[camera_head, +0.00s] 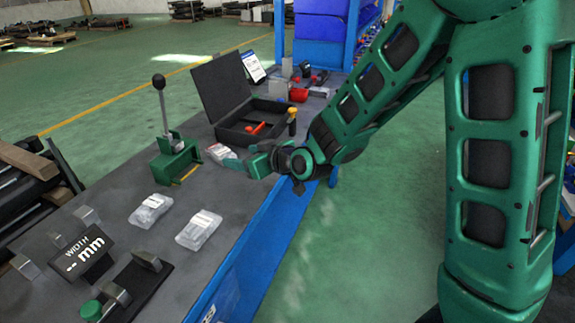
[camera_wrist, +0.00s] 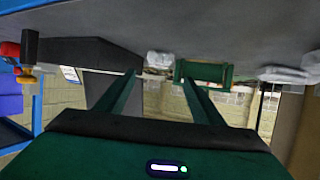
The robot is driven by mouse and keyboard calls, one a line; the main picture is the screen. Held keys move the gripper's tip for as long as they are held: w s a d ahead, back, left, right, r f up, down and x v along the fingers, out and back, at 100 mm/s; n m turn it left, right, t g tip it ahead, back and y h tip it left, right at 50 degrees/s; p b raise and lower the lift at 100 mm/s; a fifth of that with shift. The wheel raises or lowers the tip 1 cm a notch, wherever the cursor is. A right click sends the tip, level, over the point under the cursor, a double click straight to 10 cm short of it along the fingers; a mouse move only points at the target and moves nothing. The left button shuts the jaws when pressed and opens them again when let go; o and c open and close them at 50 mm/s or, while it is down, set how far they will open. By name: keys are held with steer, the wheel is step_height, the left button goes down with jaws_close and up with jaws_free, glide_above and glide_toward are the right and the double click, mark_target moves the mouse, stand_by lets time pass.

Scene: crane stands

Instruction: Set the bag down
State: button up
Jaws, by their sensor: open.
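Several clear plastic bags with white labels lie on the grey bench (camera_head: 120,235). One bag (camera_head: 221,153) lies by the green lever press, just beyond my gripper's fingertips. My gripper (camera_head: 238,164) is low over the bench edge, open, with nothing seen held. In the wrist view, the picture is upside down, and my two green fingers (camera_wrist: 158,79) are spread apart. The near bag (camera_wrist: 159,60) shows beyond and between their tips, against the bench top. Two other bags, one (camera_head: 151,210) and another (camera_head: 199,230), lie nearer the front of the bench.
The green lever press (camera_head: 176,157) stands left of the near bag. An open black case (camera_head: 255,122) with an orange tool lies behind it. A yellow-topped tool (camera_head: 292,121) stands at its right. A width display (camera_head: 83,254) is at the front left. Bare bench lies between these.

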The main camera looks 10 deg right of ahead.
steer(key=s+d+m+g+h, duration=0.25)
steer(key=s+d, duration=0.25)
steer(key=d, duration=0.8)
steer(key=s+d+m+g+h, duration=0.25)
steer(key=s+d+h, duration=0.2)
steer(key=d, duration=0.95)
steer(key=s+d+m+g, duration=0.1)
steer(key=s+d+m, duration=0.1)
steer(key=s+d, duration=0.3)
steer(key=s+d+m+g+h, duration=0.1)
steer(key=s+d, duration=0.3)
steer(key=s, duration=0.6)
steer(key=shift+s+d+r+m+g, duration=0.2)
steer(key=shift+d+m+g, duration=0.15)
steer(key=shift+m+g, duration=0.4)
steer(key=o, duration=0.4)
steer(key=s+m, duration=0.1)
steer(key=s, duration=0.3)
steer(key=s+d+m+g, duration=0.1)
steer(key=s, duration=0.3)
steer(key=s+r+m+g, duration=0.1)
steer(key=s, duration=0.3)
steer(key=shift+s+d+r+m+g+y, duration=0.1)
steer(key=shift+d+m+g+y, duration=0.15)
steer(key=shift+d+m+y, duration=0.1)
steer(key=shift+c, duration=0.2)
steer(key=o, duration=0.5)
steer(key=shift+s+a, duration=0.1)
steer(key=shift+s, duration=0.2)
